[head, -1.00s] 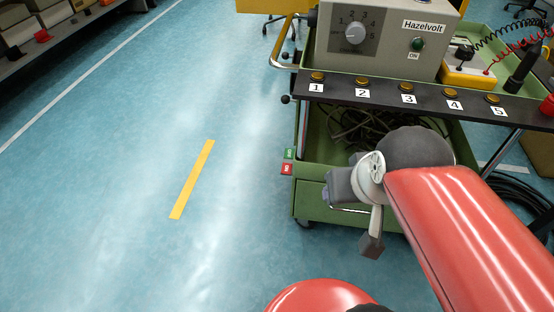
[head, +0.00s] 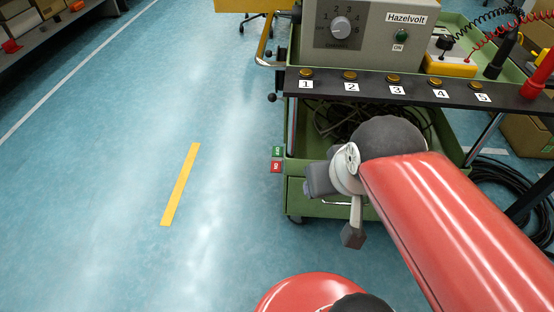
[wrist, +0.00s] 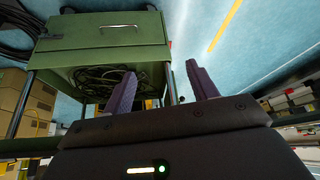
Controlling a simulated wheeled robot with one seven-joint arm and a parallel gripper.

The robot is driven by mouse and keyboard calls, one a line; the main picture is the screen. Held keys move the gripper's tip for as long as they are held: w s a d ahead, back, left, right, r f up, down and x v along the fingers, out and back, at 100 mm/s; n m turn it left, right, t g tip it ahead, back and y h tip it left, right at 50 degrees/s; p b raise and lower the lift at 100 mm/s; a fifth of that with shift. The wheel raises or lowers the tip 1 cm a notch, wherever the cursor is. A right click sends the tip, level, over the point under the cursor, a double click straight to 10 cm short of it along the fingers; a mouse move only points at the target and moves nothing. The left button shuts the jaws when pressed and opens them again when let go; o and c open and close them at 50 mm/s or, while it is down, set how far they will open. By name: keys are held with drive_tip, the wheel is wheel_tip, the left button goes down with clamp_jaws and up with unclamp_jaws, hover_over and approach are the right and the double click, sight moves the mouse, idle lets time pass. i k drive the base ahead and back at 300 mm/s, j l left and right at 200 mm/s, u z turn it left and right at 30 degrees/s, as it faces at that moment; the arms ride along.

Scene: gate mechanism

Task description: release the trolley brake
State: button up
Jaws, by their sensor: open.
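The green trolley (head: 300,198) stands right of centre in the head view. On its left side, a small green tag (head: 277,151) sits above a red tag (head: 276,167); their lettering is too small to read surely. I cannot tell which part is the brake control. In the wrist view, the trolley (wrist: 100,55) fills the upper left, with its drawer and cable-filled tray. My gripper (wrist: 161,80) has two dark fingers spread apart with nothing between them.
A grey Hazelvolt box (head: 368,35) stands on the trolley above a dark shelf with several numbered buttons. Black cables (head: 500,185) lie on the floor at right. The blue floor left of the trolley is clear, marked by a yellow strip (head: 180,185).

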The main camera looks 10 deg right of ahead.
sight(276, 164)
drive_tip(key=i+j, duration=0.8)
drive_tip(key=j, duration=0.2)
drive_tip(key=i+j, duration=0.4)
drive_tip(key=j, duration=0.15)
